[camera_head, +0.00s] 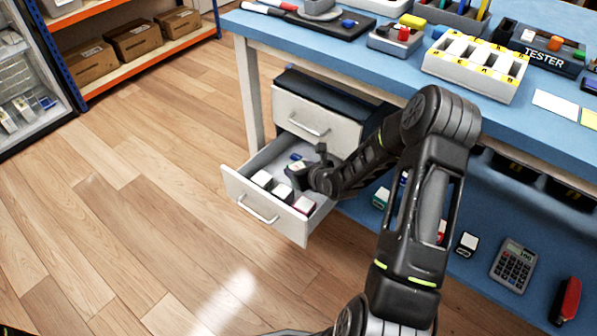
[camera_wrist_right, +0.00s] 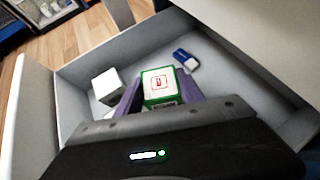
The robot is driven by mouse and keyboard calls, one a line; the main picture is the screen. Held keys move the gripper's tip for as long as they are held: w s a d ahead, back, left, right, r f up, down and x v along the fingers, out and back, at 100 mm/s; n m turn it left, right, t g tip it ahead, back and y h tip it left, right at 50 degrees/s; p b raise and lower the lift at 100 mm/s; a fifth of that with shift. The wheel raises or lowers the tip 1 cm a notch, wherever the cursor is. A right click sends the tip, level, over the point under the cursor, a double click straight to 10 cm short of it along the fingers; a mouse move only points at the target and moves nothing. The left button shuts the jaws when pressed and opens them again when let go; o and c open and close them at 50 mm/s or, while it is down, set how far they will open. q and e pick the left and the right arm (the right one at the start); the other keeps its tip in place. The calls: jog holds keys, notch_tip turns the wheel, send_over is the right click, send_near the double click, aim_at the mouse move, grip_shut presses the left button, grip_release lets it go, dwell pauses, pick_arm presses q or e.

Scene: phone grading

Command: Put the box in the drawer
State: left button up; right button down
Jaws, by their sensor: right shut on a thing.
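The lower drawer (camera_head: 232,188) of a white unit under the blue bench is pulled open. My right gripper (camera_head: 302,172) reaches into the drawer area from the right. In the right wrist view its two fingers are shut on a small box (camera_wrist_right: 160,84) with a white top, a red mark and green edges. The box is over or inside the drawer; I cannot tell whether it touches the floor of the drawer. In the head view my gripper mostly hides it. My left gripper is not in view.
Small white-topped boxes (camera_head: 262,180) line the drawer's front; one white box (camera_wrist_right: 107,86) shows left of the held box. A blue-and-white item (camera_wrist_right: 185,60) lies farther in. The upper drawer (camera_head: 312,122) is closed above. The bench (camera_head: 270,28) holds trays and a tester.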

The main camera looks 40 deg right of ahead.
jog(key=shift+f, duration=0.55)
jog(key=c, duration=0.7)
grip_release()
jog(key=shift+r, duration=0.55)
jog(key=p+v, duration=0.5)
jog(key=v, duration=0.7)
jog(key=shift+r, duration=0.1)
jog(key=shift+d, duration=0.1)
